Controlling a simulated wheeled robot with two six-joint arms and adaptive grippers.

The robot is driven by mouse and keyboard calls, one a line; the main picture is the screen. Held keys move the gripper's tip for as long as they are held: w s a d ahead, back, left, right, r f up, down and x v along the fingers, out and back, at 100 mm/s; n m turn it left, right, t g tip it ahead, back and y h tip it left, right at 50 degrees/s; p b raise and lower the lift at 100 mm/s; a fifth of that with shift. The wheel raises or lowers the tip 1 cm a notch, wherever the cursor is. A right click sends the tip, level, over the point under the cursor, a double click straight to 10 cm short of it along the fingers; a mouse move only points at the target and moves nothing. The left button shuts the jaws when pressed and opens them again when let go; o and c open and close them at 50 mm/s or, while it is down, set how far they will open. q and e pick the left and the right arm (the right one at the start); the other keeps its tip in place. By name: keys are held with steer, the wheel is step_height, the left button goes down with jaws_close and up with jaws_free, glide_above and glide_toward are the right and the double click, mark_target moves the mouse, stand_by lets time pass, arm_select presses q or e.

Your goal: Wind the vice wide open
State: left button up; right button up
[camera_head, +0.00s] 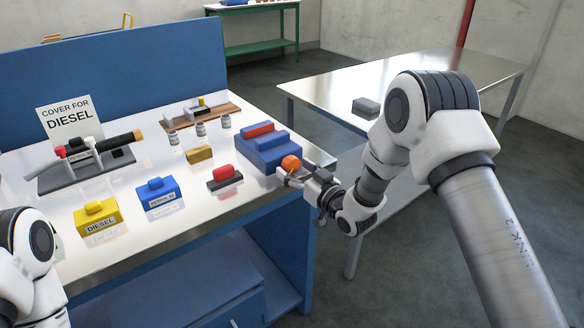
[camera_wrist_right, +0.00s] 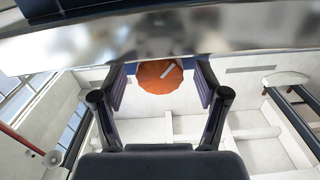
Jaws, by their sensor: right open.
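The blue vice (camera_head: 266,154) stands at the right end of the white bench, with a red bar (camera_head: 257,129) along its top. I cannot tell how far its jaws are apart. My right gripper (camera_head: 298,178) is open at the knob. In the right wrist view the knob (camera_wrist_right: 158,77) sits between the two spread fingertips, with a light stripe on its face. A gap shows on each side, and contact is not clear. My left arm shows at the lower left; its gripper is out of view.
On the bench (camera_head: 225,185) stand a yellow DIESEL block (camera_head: 97,217), a blue labelled block (camera_head: 160,197), a red-topped dark block (camera_head: 224,178), a tan block (camera_head: 199,154) and a nozzle rack (camera_head: 90,165). A metal table (camera_head: 440,75) with a grey box (camera_head: 366,107) stands behind my right arm.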

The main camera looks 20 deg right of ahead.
steer(key=shift+w+a, duration=0.15)
steer(key=shift+w, duration=0.4)
steer(key=shift+s, duration=0.1)
steer(key=c, duration=1.2)
steer(key=shift+o, duration=0.2)
steer(key=shift+f+n+b, duration=0.1)
steer(key=shift+n+b, duration=0.3)
steer(key=o, duration=1.2)
steer(key=shift+c, duration=0.2)
steer(key=v, duration=1.2)
